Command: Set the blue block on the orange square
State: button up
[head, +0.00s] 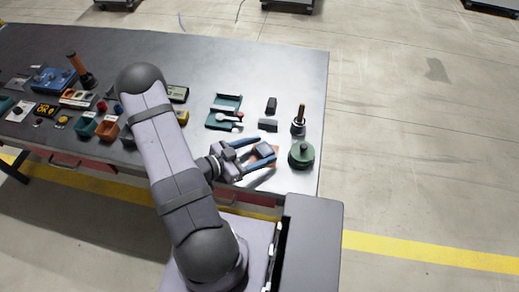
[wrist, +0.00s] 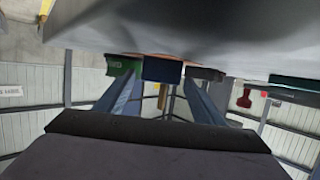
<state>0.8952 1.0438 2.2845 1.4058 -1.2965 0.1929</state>
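The blue block (head: 264,150) sits on the orange square (head: 274,161) near the front right part of the table. My gripper (head: 268,151) is low over the table, with its two blue fingers spread on either side of the block. In the head view, gaps show between the block and the fingers. The wrist view shows the table at the top, with the blue block (wrist: 162,69) between the fingertips and a thin strip of the orange square (wrist: 150,56) against it. Most of the square is hidden by the block and fingers.
A green round knobbed object (head: 301,156) stands close right of the gripper. A brown-handled tool (head: 299,123) and two dark blocks (head: 271,105) (head: 268,125) are behind. A teal tray (head: 222,121) lies behind left. The table's front edge is close.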

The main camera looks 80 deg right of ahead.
jog(key=shift+r, duration=0.2)
jog(key=shift+w+a+r, duration=0.1)
jog(key=shift+w+a, duration=0.3)
jog(key=shift+w, duration=0.15)
jog(key=b+v, duration=0.2)
jog(key=v, duration=0.8)
jog(key=shift+w+a+r, duration=0.15)
jog(key=shift+a+r, duration=0.05)
jog(key=shift+a, duration=0.1)
